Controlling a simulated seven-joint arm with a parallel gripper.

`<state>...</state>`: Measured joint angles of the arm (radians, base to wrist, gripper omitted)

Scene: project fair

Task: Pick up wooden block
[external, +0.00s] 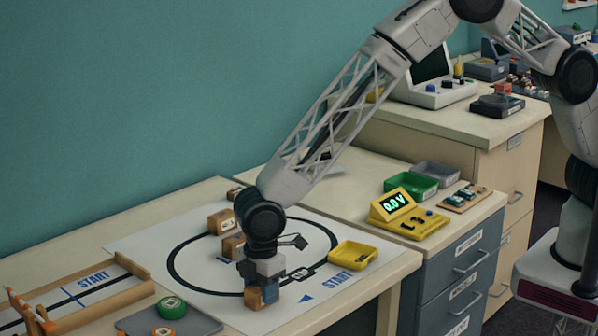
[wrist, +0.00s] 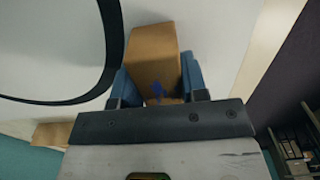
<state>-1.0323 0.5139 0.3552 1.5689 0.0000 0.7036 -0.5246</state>
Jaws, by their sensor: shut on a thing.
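A brown wooden block (wrist: 153,50) stands between the two blue fingers of my gripper (wrist: 157,80) in the wrist view, with a finger against each side. A small blue mark shows on its near face. In the external view, my gripper (external: 263,292) points down at the front of the white mat, and the block (external: 252,299) shows beside the blue finger. It is at or just above the mat; I cannot tell which. Two more wooden blocks, one (external: 221,221) farther back and one (external: 232,246) nearer, sit on the mat behind my gripper.
The white mat (external: 205,285) has a black ring line. A yellow tray (external: 353,254) lies to the right, near a yellow meter (external: 408,214) and a green bin (external: 411,186). A wood-railed START track (external: 130,268) and a grey tray (external: 195,322) are at left.

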